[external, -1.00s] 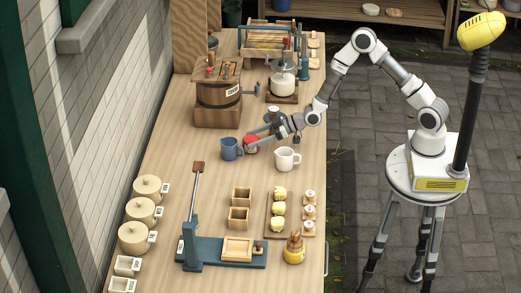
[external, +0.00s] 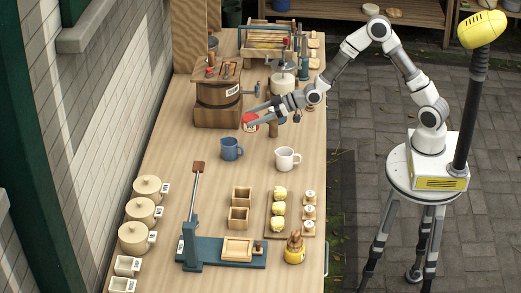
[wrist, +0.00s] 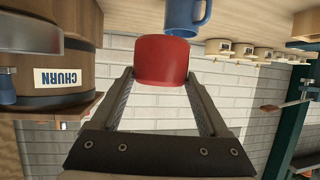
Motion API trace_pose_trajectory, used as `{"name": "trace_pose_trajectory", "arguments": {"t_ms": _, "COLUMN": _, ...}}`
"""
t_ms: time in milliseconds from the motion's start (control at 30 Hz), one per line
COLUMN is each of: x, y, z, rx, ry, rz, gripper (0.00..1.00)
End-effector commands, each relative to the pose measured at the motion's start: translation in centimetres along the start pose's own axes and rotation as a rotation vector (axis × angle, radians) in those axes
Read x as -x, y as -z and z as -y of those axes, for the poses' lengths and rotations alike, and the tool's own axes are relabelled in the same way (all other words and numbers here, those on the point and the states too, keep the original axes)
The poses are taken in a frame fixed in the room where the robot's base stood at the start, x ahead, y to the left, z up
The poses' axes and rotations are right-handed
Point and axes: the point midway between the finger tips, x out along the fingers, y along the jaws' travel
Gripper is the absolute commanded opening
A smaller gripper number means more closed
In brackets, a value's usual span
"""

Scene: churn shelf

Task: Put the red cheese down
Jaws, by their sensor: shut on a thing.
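The red cheese (external: 249,118) is at my gripper's tip in the external view, over the table between the churn and the blue mug. In the wrist view the red cheese (wrist: 162,62) sits between the two fingers. My gripper (external: 252,117) is shut on it; the gripper also shows in the wrist view (wrist: 160,85). A small pale and red patch shows just under the cheese; I cannot tell if it is part of it. I cannot tell whether the cheese touches the table.
The wooden churn (external: 217,100) stands left of the cheese. The blue mug (external: 231,149) and white mug (external: 287,158) stand nearer the front. A white-lidded jar (external: 283,84) is behind my gripper. The table (external: 190,150) is bare left of the blue mug.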

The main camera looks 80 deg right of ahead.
Motion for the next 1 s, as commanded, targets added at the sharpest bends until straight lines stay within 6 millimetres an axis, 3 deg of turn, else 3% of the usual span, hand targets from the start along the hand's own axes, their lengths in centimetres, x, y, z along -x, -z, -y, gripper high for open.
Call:
{"name": "trace_pose_trajectory", "arguments": {"t_ms": 200, "x": -1.7, "y": 2.8, "z": 2.1, "rx": 0.036, "ry": 0.079, "rz": -0.005, "gripper": 0.03}}
{"name": "trace_pose_trajectory", "arguments": {"t_ms": 500, "x": -4.2, "y": 5.3, "z": 6.1, "rx": 0.099, "ry": 0.233, "rz": -0.003, "gripper": 0.03}}
{"name": "trace_pose_trajectory", "arguments": {"t_ms": 767, "x": -5.6, "y": 6.4, "z": 9.5, "rx": 0.153, "ry": 0.36, "rz": -0.003, "gripper": 0.03}}
{"name": "trace_pose_trajectory", "arguments": {"t_ms": 1000, "x": -7.2, "y": 6.2, "z": 14.3, "rx": 0.225, "ry": 0.538, "rz": -0.001, "gripper": 0.03}}
